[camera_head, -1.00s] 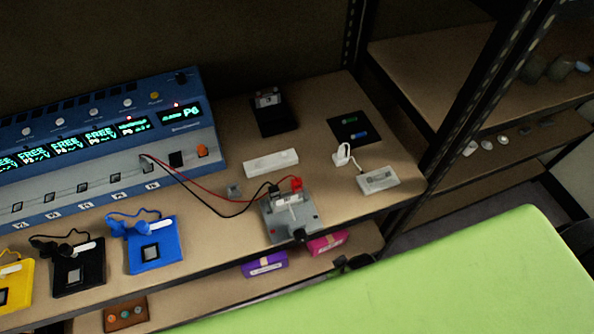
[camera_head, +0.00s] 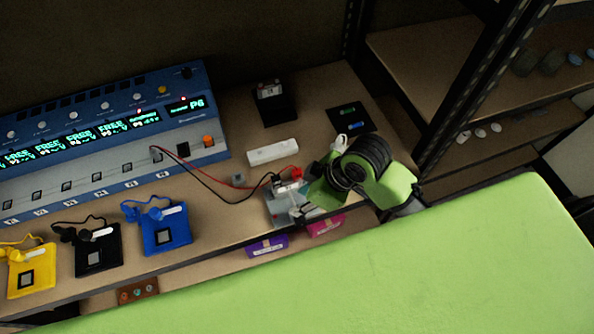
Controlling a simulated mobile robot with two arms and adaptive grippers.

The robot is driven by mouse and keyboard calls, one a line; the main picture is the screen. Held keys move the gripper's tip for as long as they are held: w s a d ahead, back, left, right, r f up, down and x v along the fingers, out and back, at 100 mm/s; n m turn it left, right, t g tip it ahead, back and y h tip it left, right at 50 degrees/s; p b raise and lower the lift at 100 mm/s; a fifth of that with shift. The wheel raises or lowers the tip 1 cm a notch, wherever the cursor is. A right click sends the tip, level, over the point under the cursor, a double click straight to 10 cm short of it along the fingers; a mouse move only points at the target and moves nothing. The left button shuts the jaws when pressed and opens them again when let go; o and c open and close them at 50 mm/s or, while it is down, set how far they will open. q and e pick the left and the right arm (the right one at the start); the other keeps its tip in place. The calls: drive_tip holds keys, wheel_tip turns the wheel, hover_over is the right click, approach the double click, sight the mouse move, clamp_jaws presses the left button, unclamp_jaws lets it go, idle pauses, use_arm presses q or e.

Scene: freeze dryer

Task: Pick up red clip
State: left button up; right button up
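The red clip (camera_head: 297,173) is at the end of a red wire, at the back right of a small grey device (camera_head: 278,212) on the bench. A black clip (camera_head: 275,180) on a black wire sits just left of it. My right gripper (camera_head: 303,208) is over the front right of the grey device, close to the red clip and just in front of it. It covers part of the device. The fingers are small and partly hidden, so I cannot tell whether they are open or shut. My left gripper is not in view.
A blue instrument (camera_head: 110,140) with lit displays stands at the left, where the wires run from it. A white strip (camera_head: 272,152) lies behind the clips. Blue (camera_head: 163,230), black (camera_head: 97,249) and yellow (camera_head: 32,270) pads lie along the front left. A shelf post (camera_head: 447,105) rises at the right.

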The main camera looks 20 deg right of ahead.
sight(298, 171)
drive_tip(key=w+d+r+n+g, duration=0.3)
drive_tip(key=w+d+r+n, duration=0.5)
drive_tip(key=r, duration=0.3)
drive_tip(key=shift+y, duration=0.4)
drive_tip(key=x, duration=0.3)
drive_tip(key=p+x, duration=0.1)
drive_tip(key=x, duration=0.2)
drive_tip(key=w+a+x, duration=0.1)
drive_tip(key=x, duration=0.2)
drive_tip(key=shift+w+r+p, duration=0.1)
drive_tip(key=shift+r+p, duration=0.2)
drive_tip(key=shift+p, duration=0.1)
drive_tip(key=shift+a+f+p, duration=0.3)
drive_tip(key=shift+f+p, duration=0.1)
drive_tip(key=shift+f, duration=0.1)
drive_tip(key=x, duration=0.1)
drive_tip(key=p+x, duration=0.1)
drive_tip(key=x, duration=0.1)
drive_tip(key=shift+s+a+f, duration=0.1)
drive_tip(key=shift+s+f, duration=0.2)
drive_tip(key=shift+f, duration=0.05)
drive_tip(key=shift+a+f+p, duration=0.1)
drive_tip(key=shift+f+p, duration=0.2)
drive_tip(key=shift+f, duration=0.05)
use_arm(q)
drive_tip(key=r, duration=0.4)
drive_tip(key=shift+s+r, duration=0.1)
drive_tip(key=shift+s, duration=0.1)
use_arm(e)
clamp_jaws()
